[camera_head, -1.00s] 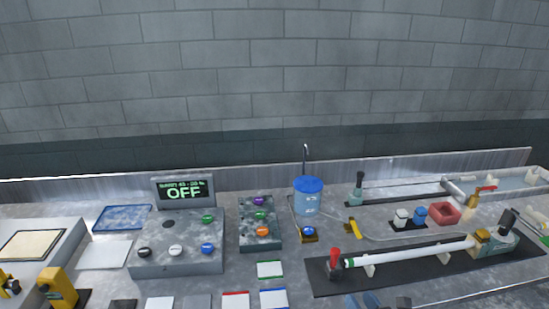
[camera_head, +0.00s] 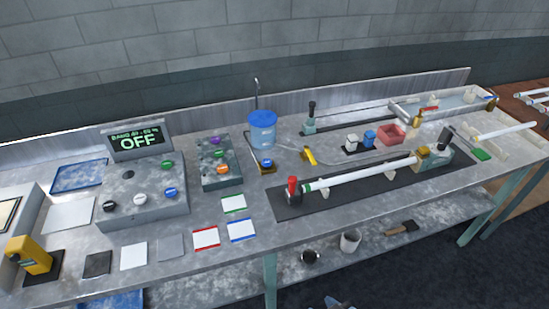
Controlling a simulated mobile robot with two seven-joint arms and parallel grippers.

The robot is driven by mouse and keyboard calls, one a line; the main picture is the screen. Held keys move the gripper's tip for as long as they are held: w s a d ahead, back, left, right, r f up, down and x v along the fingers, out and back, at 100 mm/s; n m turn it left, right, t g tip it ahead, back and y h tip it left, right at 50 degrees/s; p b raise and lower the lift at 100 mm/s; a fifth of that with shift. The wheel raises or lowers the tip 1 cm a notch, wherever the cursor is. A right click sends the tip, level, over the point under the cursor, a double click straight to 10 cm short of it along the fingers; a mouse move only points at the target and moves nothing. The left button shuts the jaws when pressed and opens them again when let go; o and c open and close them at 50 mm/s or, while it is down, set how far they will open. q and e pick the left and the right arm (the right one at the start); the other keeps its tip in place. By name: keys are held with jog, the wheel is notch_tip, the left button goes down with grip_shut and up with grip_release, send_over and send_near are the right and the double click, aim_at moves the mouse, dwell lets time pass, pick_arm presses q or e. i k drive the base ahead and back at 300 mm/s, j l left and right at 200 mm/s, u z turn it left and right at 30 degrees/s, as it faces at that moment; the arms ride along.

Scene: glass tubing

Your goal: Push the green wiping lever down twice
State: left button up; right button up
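A pale green-grey fixture (camera_head: 435,159) with a dark lever handle (camera_head: 446,134) stands at the right end of the long black mat (camera_head: 395,177). A small flat green piece (camera_head: 481,154) lies just right of it. A second lever with a black handle and pale green base (camera_head: 309,124) stands at the back centre. I cannot tell for sure which of these is the green wiping lever. Neither of my grippers can be made out; only a small blue-grey piece, perhaps mine, shows at the bottom edge. Nothing touches any lever.
A white glass tube (camera_head: 360,174) lies along the mat, with a red-topped holder (camera_head: 292,189) at its left end. A control box (camera_head: 146,208) with a display (camera_head: 138,141) reading OFF stands left. A blue-lidded tank (camera_head: 262,134) and red bin (camera_head: 391,134) stand behind.

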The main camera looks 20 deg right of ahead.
aim_at(479, 153)
jog(key=z, duration=1.85)
